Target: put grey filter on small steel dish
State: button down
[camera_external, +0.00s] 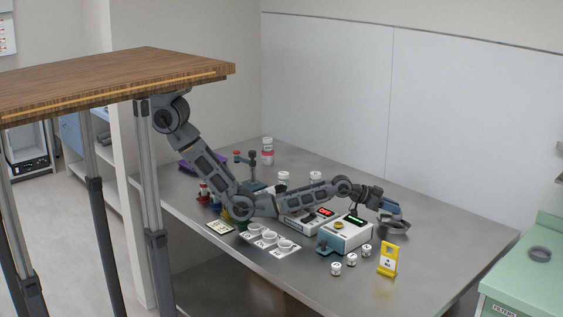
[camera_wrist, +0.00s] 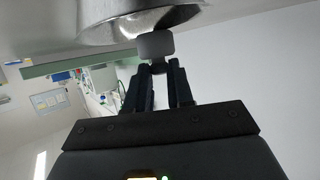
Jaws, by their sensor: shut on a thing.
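My gripper (camera_external: 388,207) is at the right part of the steel table, low over a round steel dish (camera_external: 398,229). In the wrist view my gripper (camera_wrist: 163,68) has its dark fingers shut on a small grey block with rounded corners, which I take to be the grey filter (camera_wrist: 155,45). The shiny steel dish (camera_wrist: 125,30) fills the top of that view, right behind the filter and partly cut off by the frame. I cannot tell whether filter and dish touch. In the external view the filter is not clearly visible.
A white device with a green display (camera_external: 346,236) stands just left of my gripper. A green bench (camera_external: 520,285) with a grey ring (camera_external: 540,253) is at right. The table behind my gripper is clear.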

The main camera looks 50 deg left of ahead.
jog(key=shift+f, duration=0.15)
jog(key=c, duration=1)
grip_release()
jog(key=shift+r, duration=0.25)
jog(key=shift+s+a+r+p, duration=0.35)
jog(key=shift+a+p, duration=0.05)
jog(key=shift+p, duration=0.5)
jog(key=p+v, duration=0.9)
jog(key=v, duration=0.1)
jog(key=shift+s+a+p, duration=0.25)
jog(key=shift+s+p, duration=0.05)
jog(key=shift+p, duration=0.05)
